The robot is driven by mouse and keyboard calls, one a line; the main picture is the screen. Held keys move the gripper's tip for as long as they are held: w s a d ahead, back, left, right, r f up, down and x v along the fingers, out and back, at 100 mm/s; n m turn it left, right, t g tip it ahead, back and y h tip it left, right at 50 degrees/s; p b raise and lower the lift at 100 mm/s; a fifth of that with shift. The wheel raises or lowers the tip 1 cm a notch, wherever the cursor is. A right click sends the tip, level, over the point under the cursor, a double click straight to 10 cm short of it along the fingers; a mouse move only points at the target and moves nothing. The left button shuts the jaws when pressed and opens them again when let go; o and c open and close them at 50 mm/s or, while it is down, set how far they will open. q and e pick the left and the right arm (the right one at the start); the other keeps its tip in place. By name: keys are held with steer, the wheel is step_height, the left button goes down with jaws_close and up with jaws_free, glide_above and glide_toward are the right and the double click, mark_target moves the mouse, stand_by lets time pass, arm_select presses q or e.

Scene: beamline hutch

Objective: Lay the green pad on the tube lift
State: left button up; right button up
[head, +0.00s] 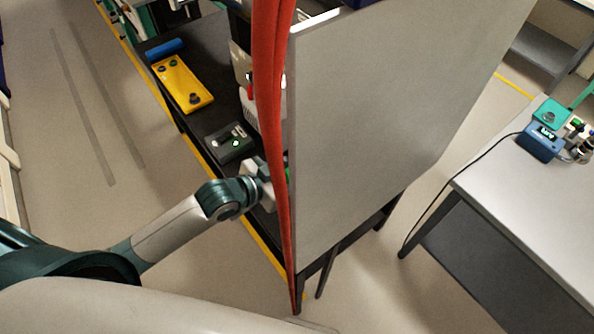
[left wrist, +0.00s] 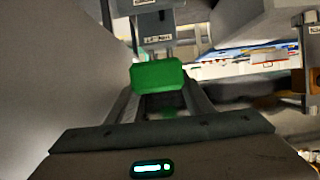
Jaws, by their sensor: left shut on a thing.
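The green pad (left wrist: 158,75) is between the fingertips of my left gripper (left wrist: 160,92), which is shut on it. In the left wrist view, a grey block with a white label (left wrist: 157,25) is just beyond the pad. The label is too blurred to read, and I cannot tell whether this is the tube lift. The pad appears apart from it, though the gap is hard to judge. In the head view my left arm reaches over the dark bench, and its gripper is mostly hidden behind a red hanging strip (head: 270,90). My right gripper is not in view.
A large grey panel (head: 385,120) stands right beside my left gripper. A light table (head: 530,215) stands at the right.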

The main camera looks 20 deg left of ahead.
mark_target(339, 149)
arm_select(q)
steer(key=shift+w+d+f, duration=0.1)
steer(key=shift+w+d, duration=0.5)
steer(key=shift+w, duration=0.2)
steer(key=shift+w+d+f, duration=0.1)
steer(key=shift+w+d, duration=0.45)
steer(key=shift+w, duration=0.25)
steer(key=shift+w+d+f, duration=0.2)
steer(key=shift+w+d, duration=0.7)
steer(key=shift+w, duration=0.3)
steer(key=shift+w+d+f, duration=0.2)
steer(key=shift+w+d, duration=0.65)
steer(key=shift+w, duration=0.3)
steer(key=shift+w+d+b, duration=0.6)
steer(key=shift+w+d, duration=0.15)
steer(key=shift+w, duration=0.3)
steer(key=w+d+f+b, duration=0.1)
steer(key=w+d+b, duration=0.3)
steer(key=w, duration=0.3)
steer(key=shift+w+d+b, duration=0.15)
steer(key=shift+d+b, duration=0.25)
steer(key=shift+d, duration=0.25)
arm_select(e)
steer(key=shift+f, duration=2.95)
arm_select(q)
steer(key=o, duration=1.5)
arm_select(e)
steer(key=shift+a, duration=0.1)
